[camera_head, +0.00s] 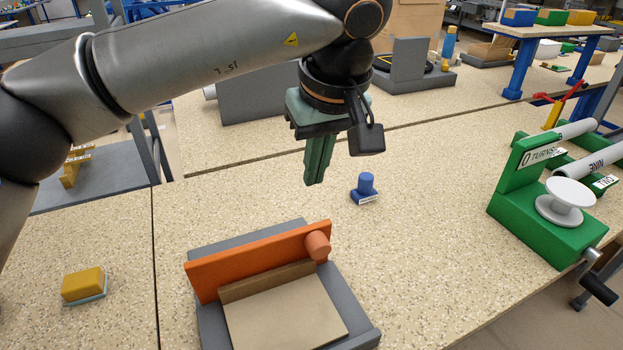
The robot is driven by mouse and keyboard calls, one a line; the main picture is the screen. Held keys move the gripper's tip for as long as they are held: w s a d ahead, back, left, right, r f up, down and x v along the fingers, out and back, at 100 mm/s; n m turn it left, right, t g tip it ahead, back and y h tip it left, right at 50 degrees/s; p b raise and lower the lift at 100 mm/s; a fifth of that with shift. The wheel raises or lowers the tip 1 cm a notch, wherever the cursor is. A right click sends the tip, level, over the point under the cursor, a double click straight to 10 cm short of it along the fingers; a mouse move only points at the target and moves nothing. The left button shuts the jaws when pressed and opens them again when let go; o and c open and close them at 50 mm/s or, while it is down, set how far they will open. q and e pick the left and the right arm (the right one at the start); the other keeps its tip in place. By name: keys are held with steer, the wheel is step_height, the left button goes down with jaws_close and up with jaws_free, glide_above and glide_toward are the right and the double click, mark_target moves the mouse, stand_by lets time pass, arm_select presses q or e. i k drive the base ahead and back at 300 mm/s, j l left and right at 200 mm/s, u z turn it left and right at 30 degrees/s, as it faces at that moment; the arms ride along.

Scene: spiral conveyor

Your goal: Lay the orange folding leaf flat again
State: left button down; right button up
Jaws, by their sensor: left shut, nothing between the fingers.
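The orange folding leaf (250,259) stands upright along the middle of a grey base (213,326) on the near part of the table. A round orange knob (317,246) sticks out near its right end. In front of the leaf, a tan board (285,314) lies flat on the base, with a brown strip (266,281) along its back edge. My left gripper (316,182) is shut and empty, pointing down above the table behind the leaf and apart from it. My right gripper is not in view.
A small blue knobbed block (365,187) stands behind and right of the leaf. A green crank device (550,222) with a white spool is at the right. A yellow block (83,284) lies at the left. The tabletop between them is clear.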

mark_target(205, 275)
steer(key=k, duration=1)
